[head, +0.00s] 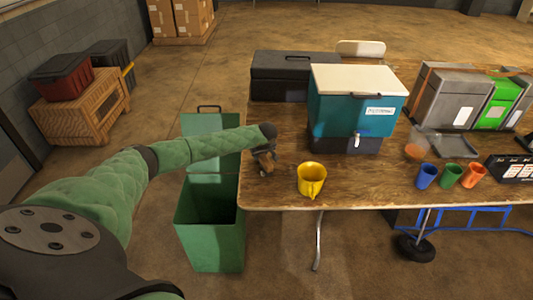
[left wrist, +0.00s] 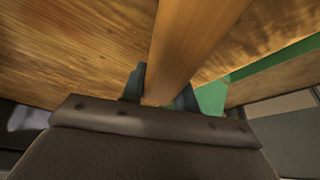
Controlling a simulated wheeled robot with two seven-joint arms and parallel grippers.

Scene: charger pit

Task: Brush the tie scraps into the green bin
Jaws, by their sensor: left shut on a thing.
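My left gripper (head: 264,149) is over the left edge of the wooden table, near its front corner. It is shut on a wooden handle (left wrist: 190,45), likely the brush's; the far end of it is out of the left wrist view. In the head view a small brown part of the brush (head: 266,164) shows below the gripper. The green bin (head: 211,245) stands on the floor against the table's left end, its lid (head: 203,150) open and tilted back. I cannot make out any tie scraps; the arm and gripper may hide them. My right gripper is not in view.
On the wooden table (head: 275,195) a yellow cup (head: 311,179) stands just right of the gripper. A teal cooler (head: 350,105) and a dark toolbox (head: 293,76) stand behind. Blue, green and orange cups (head: 450,176) are farther right.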

